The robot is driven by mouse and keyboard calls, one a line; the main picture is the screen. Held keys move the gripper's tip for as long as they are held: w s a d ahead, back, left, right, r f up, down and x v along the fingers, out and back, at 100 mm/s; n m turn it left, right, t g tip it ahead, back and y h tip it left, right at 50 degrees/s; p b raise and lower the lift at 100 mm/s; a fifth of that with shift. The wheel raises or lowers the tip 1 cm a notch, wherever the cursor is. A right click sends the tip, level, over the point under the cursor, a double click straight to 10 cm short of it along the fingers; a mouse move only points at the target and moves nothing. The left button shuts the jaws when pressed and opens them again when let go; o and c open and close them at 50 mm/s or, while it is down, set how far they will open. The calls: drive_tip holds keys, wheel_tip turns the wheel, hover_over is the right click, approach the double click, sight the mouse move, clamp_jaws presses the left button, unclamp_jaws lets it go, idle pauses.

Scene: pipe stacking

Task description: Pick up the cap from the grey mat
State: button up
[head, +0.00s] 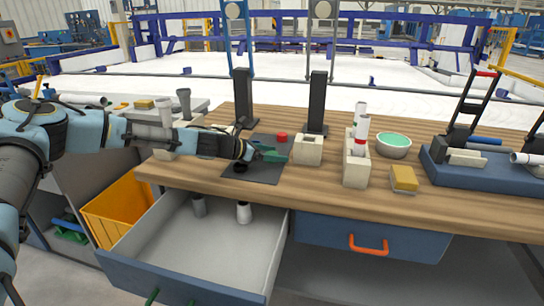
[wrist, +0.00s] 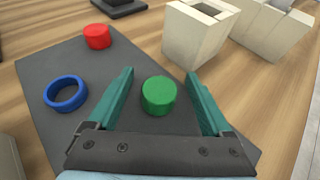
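A grey mat (head: 262,175) lies on the wooden table; it also shows in the wrist view (wrist: 42,128). A green cap (wrist: 158,96) sits on it, between the two spread teal fingers of my gripper (wrist: 159,73), with a gap on each side. A red cap (wrist: 97,37) stands near the mat's far edge, and it shows in the head view (head: 282,137). A blue ring (wrist: 65,93) lies flat to the left of my gripper. In the head view my gripper (head: 272,154) is low over the mat; I cannot make out the green cap there.
A cream block with an opening (wrist: 198,30) stands just beyond the mat on the right. Another block (head: 356,165) holds upright pipes. A teal bowl (head: 393,145) and a yellow sponge-like block (head: 403,179) are farther right. The drawer (head: 190,245) below stands open, with pipe pieces inside.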

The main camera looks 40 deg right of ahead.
clamp_jaws()
idle(0.5)
